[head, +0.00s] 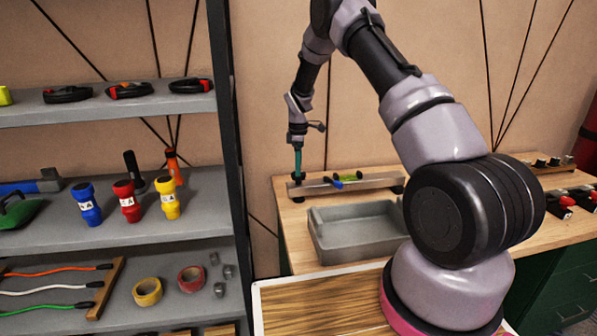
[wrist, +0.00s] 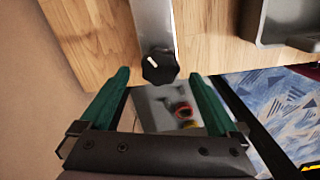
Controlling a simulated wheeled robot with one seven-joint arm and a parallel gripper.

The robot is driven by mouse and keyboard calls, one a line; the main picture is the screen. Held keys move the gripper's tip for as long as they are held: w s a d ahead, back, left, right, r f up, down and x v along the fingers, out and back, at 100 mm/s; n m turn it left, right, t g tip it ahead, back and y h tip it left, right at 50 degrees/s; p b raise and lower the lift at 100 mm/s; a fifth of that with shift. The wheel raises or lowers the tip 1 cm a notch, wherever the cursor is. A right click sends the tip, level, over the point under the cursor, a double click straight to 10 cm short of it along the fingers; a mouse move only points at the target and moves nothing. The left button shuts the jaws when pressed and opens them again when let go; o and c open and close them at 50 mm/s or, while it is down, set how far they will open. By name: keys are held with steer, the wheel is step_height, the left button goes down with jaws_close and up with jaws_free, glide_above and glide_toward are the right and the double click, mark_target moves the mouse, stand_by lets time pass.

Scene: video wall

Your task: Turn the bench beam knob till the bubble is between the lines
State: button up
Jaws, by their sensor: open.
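The bench beam (head: 365,183) is a grey metal bar on the wooden bench, with a yellow-green vial (head: 348,178) and a blue part (head: 337,184) on it. The bubble and its lines are too small to make out. In the wrist view the beam (wrist: 152,22) ends at a black lobed knob (wrist: 160,68) with a white mark on top. My gripper (wrist: 159,76) is open, its green fingers on either side of the knob with visible gaps. In the head view my gripper (head: 298,176) points down at the beam's left end. The vial is outside the wrist view.
A grey tray (head: 322,246) stands on the bench in front of the beam; its corner shows in the wrist view (wrist: 250,25). A shelf rack (head: 228,120) with torches, tape and cables stands at left. Red-and-black items (head: 566,200) lie on the right.

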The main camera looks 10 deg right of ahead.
steer(key=shift+f, duration=1.35)
steer(key=c, duration=1.4)
steer(key=shift+o, duration=0.2)
steer(key=shift+m, duration=0.5)
